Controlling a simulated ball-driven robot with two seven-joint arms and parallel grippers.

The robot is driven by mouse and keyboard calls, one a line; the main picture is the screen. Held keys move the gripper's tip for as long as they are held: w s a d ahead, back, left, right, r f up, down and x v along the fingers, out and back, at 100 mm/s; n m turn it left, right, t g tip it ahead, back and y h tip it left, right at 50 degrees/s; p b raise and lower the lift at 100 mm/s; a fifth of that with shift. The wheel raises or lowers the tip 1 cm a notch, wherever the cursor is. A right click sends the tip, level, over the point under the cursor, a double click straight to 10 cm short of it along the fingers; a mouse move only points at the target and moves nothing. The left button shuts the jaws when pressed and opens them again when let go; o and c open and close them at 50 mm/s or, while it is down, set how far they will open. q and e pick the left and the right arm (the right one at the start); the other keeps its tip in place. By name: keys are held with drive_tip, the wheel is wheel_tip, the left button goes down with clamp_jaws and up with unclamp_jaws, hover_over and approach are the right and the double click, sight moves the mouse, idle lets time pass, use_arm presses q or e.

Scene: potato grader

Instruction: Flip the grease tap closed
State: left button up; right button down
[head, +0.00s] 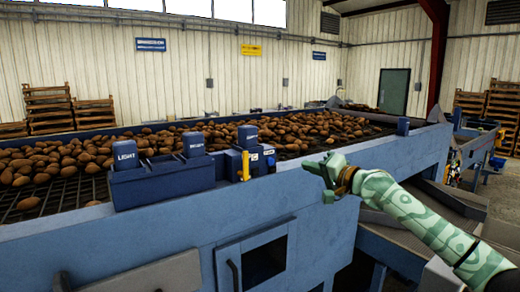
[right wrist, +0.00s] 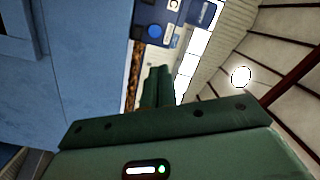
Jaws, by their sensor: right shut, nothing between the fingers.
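The grease tap's yellow lever (head: 245,166) stands upright on the front of a small blue box at the near rim of the grader. My right gripper (head: 315,168) is to the right of the lever, apart from it, in front of the grader's blue side wall. It is shut and empty. In the right wrist view its dark green fingers (right wrist: 158,87) are together and point toward a blue box with a round blue knob (right wrist: 155,31). The yellow lever cannot be made out in that view. My left gripper is not in view.
Labelled blue boxes (head: 125,155) stand on the rim left of the tap. Potatoes (head: 60,160) lie on the grader bed (head: 60,197) behind them. The blue side wall (head: 150,235) runs along the front. Air between gripper and tap looks clear.

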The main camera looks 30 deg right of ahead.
drive_tip(key=a+m+y, duration=0.1)
drive_tip(key=s+a+r+m+y, duration=0.1)
drive_tip(key=a, duration=0.1)
drive_tip(key=a+m+g, duration=0.1)
drive_tip(key=m, duration=0.1)
drive_tip(key=shift+s+a+r+y, duration=0.25)
drive_tip(key=shift+s+r+y, duration=0.05)
drive_tip(key=shift+y, duration=0.1)
drive_tip(key=shift+a, duration=0.1)
drive_tip(key=w+a+p, duration=0.2)
drive_tip(key=w+a, duration=0.1)
drive_tip(key=w, duration=0.1)
drive_tip(key=w+a+p, duration=0.3)
drive_tip(key=w+a, duration=0.1)
drive_tip(key=shift+w+a, duration=0.3)
drive_tip(key=shift+w, duration=0.05)
